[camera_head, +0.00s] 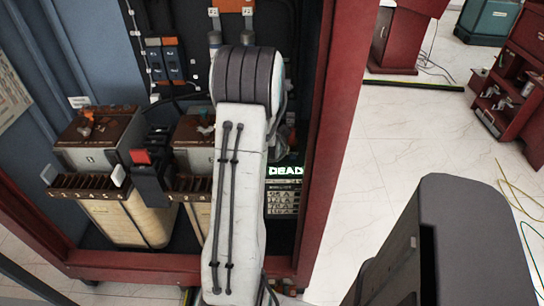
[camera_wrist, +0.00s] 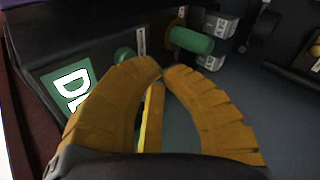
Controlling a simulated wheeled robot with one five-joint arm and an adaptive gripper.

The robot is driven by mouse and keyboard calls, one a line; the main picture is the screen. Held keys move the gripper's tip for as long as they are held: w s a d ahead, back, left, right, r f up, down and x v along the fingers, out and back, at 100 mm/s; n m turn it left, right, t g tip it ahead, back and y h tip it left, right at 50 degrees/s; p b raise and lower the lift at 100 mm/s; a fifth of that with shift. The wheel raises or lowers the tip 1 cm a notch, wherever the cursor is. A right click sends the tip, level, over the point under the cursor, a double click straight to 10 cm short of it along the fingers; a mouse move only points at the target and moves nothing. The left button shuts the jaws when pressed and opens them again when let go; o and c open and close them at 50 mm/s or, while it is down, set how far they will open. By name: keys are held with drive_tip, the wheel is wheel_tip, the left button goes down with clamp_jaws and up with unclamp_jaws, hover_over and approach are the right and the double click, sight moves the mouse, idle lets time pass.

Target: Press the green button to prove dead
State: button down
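In the wrist view, a round green knob-like part (camera_wrist: 125,55) sits on the dark panel, just beyond the left finger. A longer green cylinder (camera_wrist: 190,40) sticks out farther right. I cannot tell for sure which is the button. The green sign (camera_wrist: 68,91), with white letters partly cut off, is on the panel at left. My gripper (camera_wrist: 162,70) has orange fingers curved together, tips meeting, nothing clearly held between them. The tips look apart from both green parts. In the head view, the lit DEAD display (camera_head: 286,171) shows right of my arm, which hides my gripper and the green parts.
A red cabinet frame (camera_head: 338,130) borders the panel on the right. A red-topped black device (camera_head: 141,157) stands between brown-topped transformer units (camera_head: 95,135). Pale floor is open at right, with loose cables.

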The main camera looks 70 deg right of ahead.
drive_tip(key=shift+r+p, duration=1.35)
drive_tip(key=shift+r, duration=1.15)
